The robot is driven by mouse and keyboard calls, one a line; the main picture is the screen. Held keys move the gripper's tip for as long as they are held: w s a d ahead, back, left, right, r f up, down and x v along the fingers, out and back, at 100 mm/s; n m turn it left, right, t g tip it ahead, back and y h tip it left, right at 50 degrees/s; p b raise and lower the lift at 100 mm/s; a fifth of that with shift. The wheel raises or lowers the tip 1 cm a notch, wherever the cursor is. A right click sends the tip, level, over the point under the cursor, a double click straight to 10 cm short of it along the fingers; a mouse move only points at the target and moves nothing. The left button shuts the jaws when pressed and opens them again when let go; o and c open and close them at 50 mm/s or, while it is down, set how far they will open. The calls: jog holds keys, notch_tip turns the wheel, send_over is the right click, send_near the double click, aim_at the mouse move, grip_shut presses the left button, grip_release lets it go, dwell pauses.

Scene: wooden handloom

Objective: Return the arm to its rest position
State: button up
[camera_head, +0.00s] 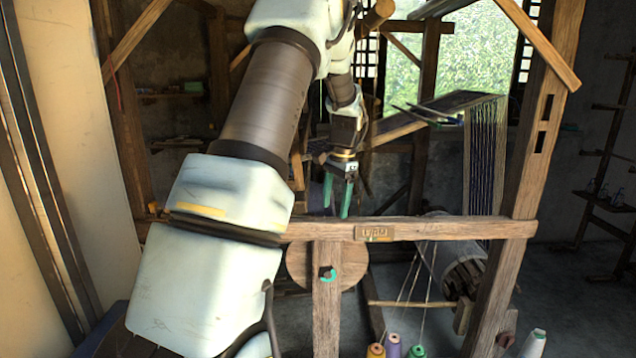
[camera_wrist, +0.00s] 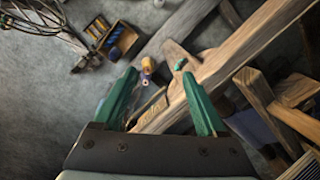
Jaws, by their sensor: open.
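My arm reaches up from the lower left and bends down across the loom in the head view. My gripper (camera_head: 337,212) points downward just above the loom's front wooden beam (camera_head: 460,229), with its two green fingers apart and nothing between them. In the wrist view my gripper (camera_wrist: 160,98) shows its green fingers spread wide, with the floor and a wooden loom beam (camera_wrist: 235,65) beyond them. My arm hides part of the loom's left side in the head view.
A wooden post (camera_head: 540,130) stands at the right. Thread cones (camera_head: 392,346) stand below the front beam. A box of spools (camera_wrist: 115,38) lies on the floor. A round wooden disc (camera_head: 298,264) with a green-ringed peg sits under the beam. Open floor shows at the right.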

jog(key=s+a+f+n+b, duration=0.2)
jog(key=s+a+f+n, duration=0.1)
jog(key=s, duration=0.5)
jog(key=s+a+f+n+t+h+b, duration=0.1)
jog(key=s+a+f+n+b, duration=0.1)
jog(key=s, duration=0.6)
jog(key=s+a+f+n+b, duration=0.3)
jog(key=s+a, duration=0.3)
jog(key=s, duration=0.3)
jog(key=shift+f+n, duration=0.6)
jog(key=shift+o, duration=0.3)
jog(key=shift+w+a, duration=0.1)
